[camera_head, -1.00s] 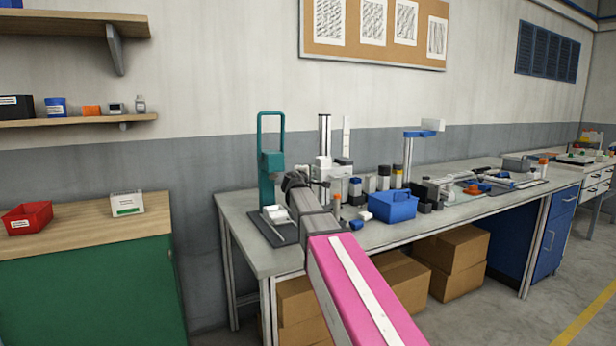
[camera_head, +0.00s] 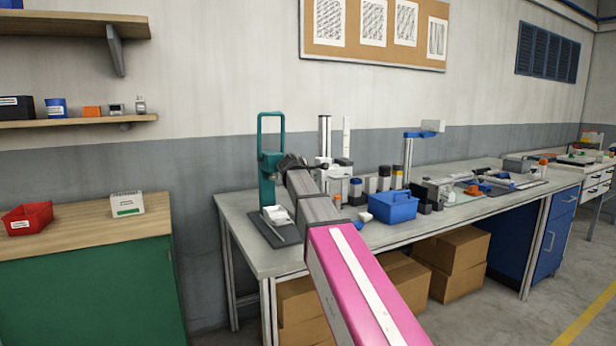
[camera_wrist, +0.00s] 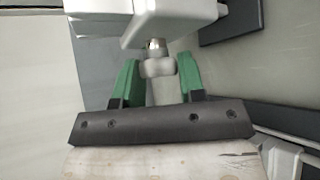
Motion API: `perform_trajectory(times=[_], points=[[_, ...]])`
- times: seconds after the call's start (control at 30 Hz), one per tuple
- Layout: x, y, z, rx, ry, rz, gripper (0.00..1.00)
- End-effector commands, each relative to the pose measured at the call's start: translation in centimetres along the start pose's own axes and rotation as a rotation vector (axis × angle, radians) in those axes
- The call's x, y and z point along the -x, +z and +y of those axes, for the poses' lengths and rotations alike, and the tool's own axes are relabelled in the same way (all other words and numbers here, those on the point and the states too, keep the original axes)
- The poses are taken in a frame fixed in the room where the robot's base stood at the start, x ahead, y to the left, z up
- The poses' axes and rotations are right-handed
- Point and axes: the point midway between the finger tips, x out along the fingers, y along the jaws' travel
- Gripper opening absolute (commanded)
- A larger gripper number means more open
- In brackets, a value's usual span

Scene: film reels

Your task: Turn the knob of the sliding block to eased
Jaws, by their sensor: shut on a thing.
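The sliding block is a pale block (camera_wrist: 160,18) at the top of the wrist view. A small metallic knob (camera_wrist: 157,68) sticks out of its near side. My gripper (camera_wrist: 157,75) has its two green fingers on either side of the knob and is shut on it. The knob's marking, and so its setting, cannot be read. In the head view a white column (camera_head: 325,130) stands on the workbench, with a pale block on it partly behind my arm.
A green upright frame (camera_head: 270,150) on a dark base stands left of the column. A blue caddy (camera_head: 392,207) and several small containers stand to the right on the grey workbench (camera_head: 345,232). Cardboard boxes (camera_head: 455,255) lie under it.

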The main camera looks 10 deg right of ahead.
Motion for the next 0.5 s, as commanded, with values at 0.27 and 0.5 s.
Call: perform_trajectory(times=[0.27, 0.5], points=[[-0.01, 0.03, -0.02, 0.005, -0.005, -0.002, 0.13], [-0.02, 0.03, -0.03, 0.005, -0.004, -0.002, 0.62]])
